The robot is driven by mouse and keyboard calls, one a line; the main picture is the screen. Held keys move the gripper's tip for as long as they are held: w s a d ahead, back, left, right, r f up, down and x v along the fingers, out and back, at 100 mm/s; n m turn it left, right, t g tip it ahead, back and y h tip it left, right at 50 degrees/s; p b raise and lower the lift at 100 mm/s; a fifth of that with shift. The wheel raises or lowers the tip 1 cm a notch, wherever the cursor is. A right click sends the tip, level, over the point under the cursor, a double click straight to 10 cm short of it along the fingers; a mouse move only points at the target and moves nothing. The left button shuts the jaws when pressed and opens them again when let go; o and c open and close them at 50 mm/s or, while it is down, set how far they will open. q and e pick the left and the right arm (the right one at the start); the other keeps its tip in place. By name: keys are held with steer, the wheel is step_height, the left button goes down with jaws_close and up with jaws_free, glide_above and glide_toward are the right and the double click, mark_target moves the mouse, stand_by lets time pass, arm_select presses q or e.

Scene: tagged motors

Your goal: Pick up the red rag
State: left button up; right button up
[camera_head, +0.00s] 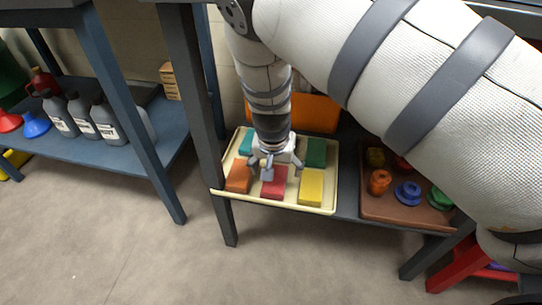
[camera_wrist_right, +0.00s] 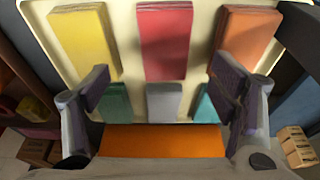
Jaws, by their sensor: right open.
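The red rag (camera_head: 274,188) is a folded block in the front middle of a cream tray (camera_head: 325,208). It also shows in the wrist view (camera_wrist_right: 164,42), at the top middle, beyond the fingertips. My right gripper (camera_head: 275,170) reaches down over the tray and is open and empty. Its fingers also show in the wrist view (camera_wrist_right: 160,82), spread wide at left and right. In the head view the gripper covers the back part of the red rag. The height of the fingers above it is hard to tell. My left gripper is not in view.
An orange rag (camera_head: 238,177) and a yellow rag (camera_head: 311,188) flank the red one. A grey rag (camera_wrist_right: 164,102) lies in the back row between teal and green ones. An orange bin (camera_head: 312,114) stands behind. A brown tray (camera_head: 385,213) is at right; a table leg (camera_head: 200,110) at left.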

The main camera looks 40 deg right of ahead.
mark_target(275, 178)
steer(key=b+x, duration=0.2)
steer(key=x, duration=0.4)
steer(key=shift+w+a+f, duration=0.1)
steer(key=shift+w+f, duration=0.05)
steer(key=shift+w, duration=0.1)
steer(key=c, duration=1.3)
